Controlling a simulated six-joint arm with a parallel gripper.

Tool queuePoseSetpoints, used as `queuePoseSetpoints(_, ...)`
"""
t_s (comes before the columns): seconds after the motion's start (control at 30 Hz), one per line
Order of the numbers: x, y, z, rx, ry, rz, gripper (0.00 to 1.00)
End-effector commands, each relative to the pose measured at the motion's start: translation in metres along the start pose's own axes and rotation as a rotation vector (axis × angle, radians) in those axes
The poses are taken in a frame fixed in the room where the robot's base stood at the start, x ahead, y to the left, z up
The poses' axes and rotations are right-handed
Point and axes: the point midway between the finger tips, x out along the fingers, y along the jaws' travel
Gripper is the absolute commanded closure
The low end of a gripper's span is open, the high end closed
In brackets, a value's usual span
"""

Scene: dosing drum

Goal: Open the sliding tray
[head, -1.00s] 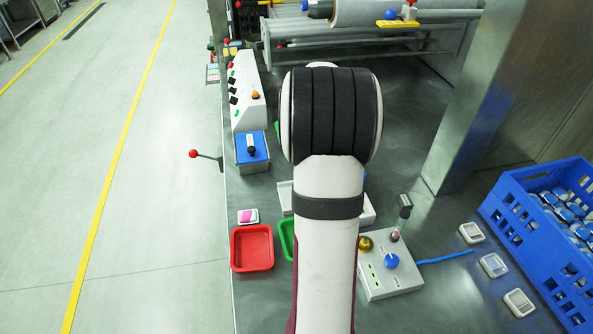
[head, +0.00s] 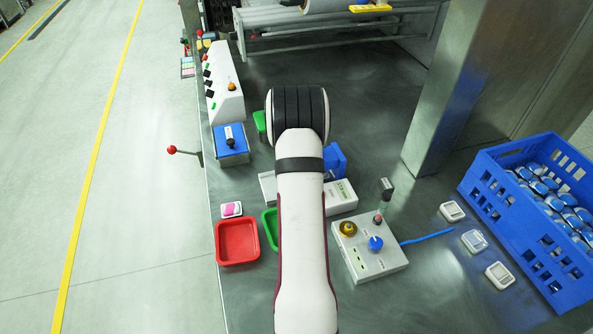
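My arm covers the middle of the head view, and my gripper is hidden behind it. I cannot tell for sure which thing is the sliding tray. A low white unit (head: 341,197) is partly hidden by my arm, with a pale grey edge (head: 267,187) showing on the other side. A blue part (head: 335,160) stands just behind it, also partly covered. What lies directly under my arm cannot be seen.
A red tray (head: 237,262), a green tray (head: 269,232) and a knobbed control box (head: 372,262) stand near my arm. A blue crate (head: 530,228) of cans is at right. A red-knobbed lever (head: 172,150) juts past the left table edge.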

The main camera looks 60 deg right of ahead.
Motion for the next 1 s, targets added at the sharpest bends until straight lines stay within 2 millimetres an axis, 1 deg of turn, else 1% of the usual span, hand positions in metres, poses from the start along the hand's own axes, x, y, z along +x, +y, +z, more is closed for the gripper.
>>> queuePoseSetpoints(0.03,-0.0001,0.0,0.0,0.0,0.0,0.0,0.49)
queuePoseSetpoints(0.17,-0.0002,0.0,0.0,0.0,0.0,0.0,0.72)
queuePoseSetpoints(0.2,-0.0003,-0.0001,0.0,0.0,0.0,0.0,0.79)
queuePoseSetpoints(0.27,-0.0003,-0.0001,0.0,0.0,0.0,0.0,0.9)
queuePoseSetpoints(0.3,-0.0003,-0.0001,0.0,0.0,0.0,0.0,0.97)
queuePoseSetpoints(0.33,-0.0003,-0.0001,0.0,0.0,0.0,0.0,1.0)
queuePoseSetpoints(1.0,-0.0005,-0.0001,-0.0001,0.0,0.0,0.0,1.0)
